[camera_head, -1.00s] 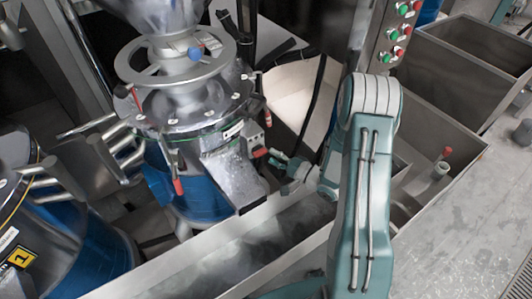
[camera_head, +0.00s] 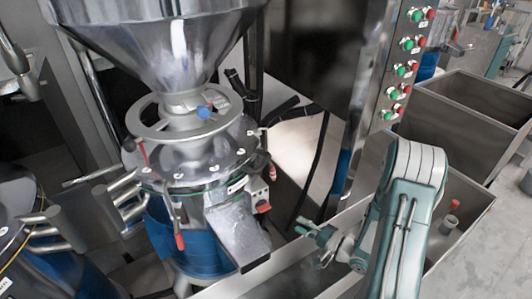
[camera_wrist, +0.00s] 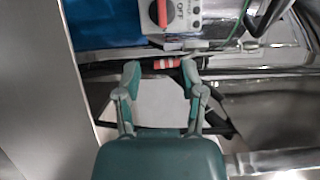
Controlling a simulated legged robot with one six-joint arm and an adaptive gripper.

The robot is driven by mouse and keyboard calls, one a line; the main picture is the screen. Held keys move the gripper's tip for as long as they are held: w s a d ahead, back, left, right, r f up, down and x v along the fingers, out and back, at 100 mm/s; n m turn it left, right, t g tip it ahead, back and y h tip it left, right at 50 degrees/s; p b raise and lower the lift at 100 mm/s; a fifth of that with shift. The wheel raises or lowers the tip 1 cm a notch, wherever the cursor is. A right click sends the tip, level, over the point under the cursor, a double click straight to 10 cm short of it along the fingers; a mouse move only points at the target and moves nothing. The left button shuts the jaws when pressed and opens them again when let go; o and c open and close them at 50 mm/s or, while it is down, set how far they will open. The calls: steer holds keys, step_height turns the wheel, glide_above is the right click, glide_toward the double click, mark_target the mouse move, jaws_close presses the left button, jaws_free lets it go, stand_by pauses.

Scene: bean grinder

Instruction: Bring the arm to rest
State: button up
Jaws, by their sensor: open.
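My gripper (camera_head: 318,240) is open and empty in the head view, to the right of the grinder's sloped metal chute (camera_head: 238,235) and apart from it. My teal arm reaches from the lower right and bends back down to the gripper, over the metal trough (camera_head: 275,280). In the wrist view, the two fingers of my gripper (camera_wrist: 158,85) are spread with nothing between them. A red-and-white part (camera_wrist: 166,63) shows beyond the fingertips, and a red OFF knob (camera_wrist: 158,12) shows above it.
The bean grinder (camera_head: 200,165) with its large funnel (camera_head: 165,45) stands at the left centre. A steel panel of green and red buttons (camera_head: 393,92) rises at the upper right. Open metal bins (camera_head: 460,135) stand behind my arm. Grey floor (camera_head: 480,240) is clear at right.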

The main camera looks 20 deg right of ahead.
steer(key=w+d+r+n+g+h, duration=0.1)
steer(key=w+r+n+h, duration=0.2)
steer(key=w+r+h, duration=0.15)
step_height(320, 180, up, 14)
steer(key=d+n+g+h, duration=0.1)
steer(key=n+g+h, duration=0.15)
steer(key=h, duration=0.55)
steer(key=s+a+r+n+g, duration=0.1)
steer(key=s+a+r, duration=0.1)
steer(key=s, duration=0.6)
steer(key=s+a+r+n+g, duration=0.2)
steer(key=s+a, duration=0.3)
steer(key=s, duration=0.3)
steer(key=s+a+r+n+g, duration=0.1)
steer(key=s+a+r, duration=0.3)
steer(key=s, duration=0.4)
steer(key=shift+n+g+y, duration=0.35)
steer(key=shift+y, duration=0.1)
